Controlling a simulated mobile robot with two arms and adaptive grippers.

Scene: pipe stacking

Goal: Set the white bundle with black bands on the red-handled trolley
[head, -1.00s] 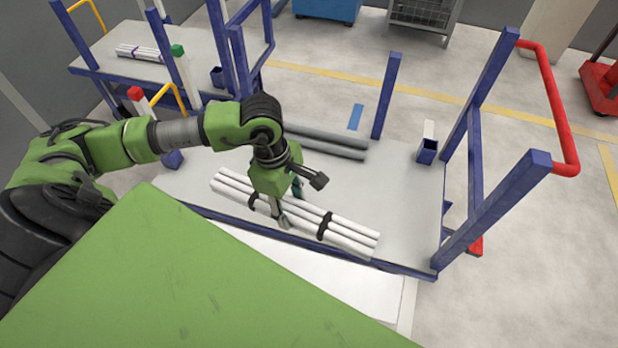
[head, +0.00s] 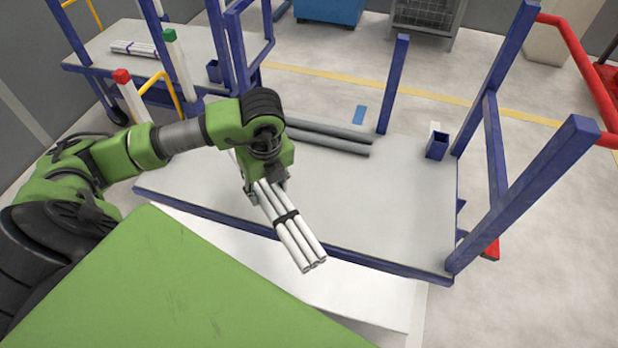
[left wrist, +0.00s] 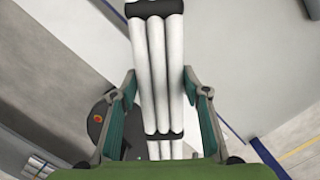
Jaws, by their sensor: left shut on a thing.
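My left gripper (head: 264,190) is shut on the white bundle with black bands (head: 297,237), around its pipes. The bundle is held at a slant, its near end reaching past the front edge of the red-handled trolley (head: 400,205); its far part is hidden behind the gripper. The left wrist view shows the white pipes (left wrist: 157,55) between the two fingers, with a dark band at either end of the visible stretch. The trolley has blue posts and a red handle (head: 580,70) at the right. My right gripper is not in view.
Grey pipes (head: 325,140) lie along the trolley's far side. The middle and right of its deck are bare. A second trolley (head: 165,62) at the back left carries a small white bundle (head: 135,48). Blue posts rise between the two.

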